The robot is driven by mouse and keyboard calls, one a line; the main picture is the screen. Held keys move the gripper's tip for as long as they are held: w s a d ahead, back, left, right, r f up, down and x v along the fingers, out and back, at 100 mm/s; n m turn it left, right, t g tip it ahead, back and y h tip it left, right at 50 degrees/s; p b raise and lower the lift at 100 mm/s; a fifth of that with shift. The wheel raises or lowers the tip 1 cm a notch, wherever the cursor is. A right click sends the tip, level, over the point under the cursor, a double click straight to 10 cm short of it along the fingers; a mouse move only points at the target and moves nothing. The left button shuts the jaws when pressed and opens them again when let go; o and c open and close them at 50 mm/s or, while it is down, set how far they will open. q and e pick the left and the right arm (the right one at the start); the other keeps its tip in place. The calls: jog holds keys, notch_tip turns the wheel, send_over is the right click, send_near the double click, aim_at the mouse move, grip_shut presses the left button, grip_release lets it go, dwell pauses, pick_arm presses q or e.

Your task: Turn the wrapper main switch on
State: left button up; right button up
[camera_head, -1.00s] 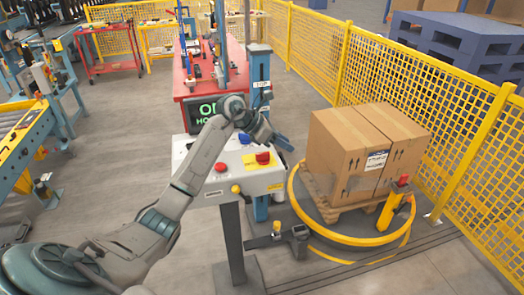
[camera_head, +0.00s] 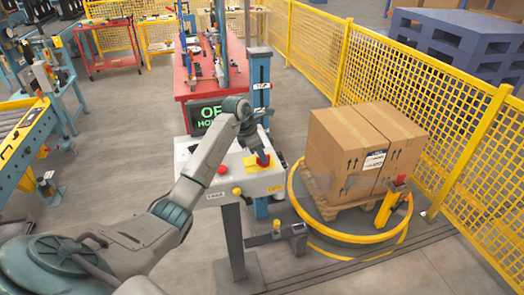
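The wrapper control panel (camera_head: 240,186) is a pale box on a dark post, in the middle of the head view. On its top right sits a red switch knob (camera_head: 263,161) on a yellow plate, which I take to be the main switch. My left gripper (camera_head: 259,152) reaches down over this knob from behind and partly covers it. Its fingers are close to the knob; whether they touch it or grip it is too small to tell. A dark display (camera_head: 203,114) behind the panel shows green letters, partly hidden by my arm. My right gripper is out of view.
A red button (camera_head: 222,169) and a yellow button (camera_head: 237,191) are also on the panel. Large cartons (camera_head: 345,150) stand on a pallet inside a yellow ring (camera_head: 345,236) at right. Yellow mesh fencing (camera_head: 420,90) runs behind. A blue mast (camera_head: 260,85) rises behind the panel.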

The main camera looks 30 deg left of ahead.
pick_arm(q)
jog(key=shift+w+d+f, duration=0.15)
jog(key=shift+w+f, duration=0.05)
jog(key=shift+f, duration=0.4)
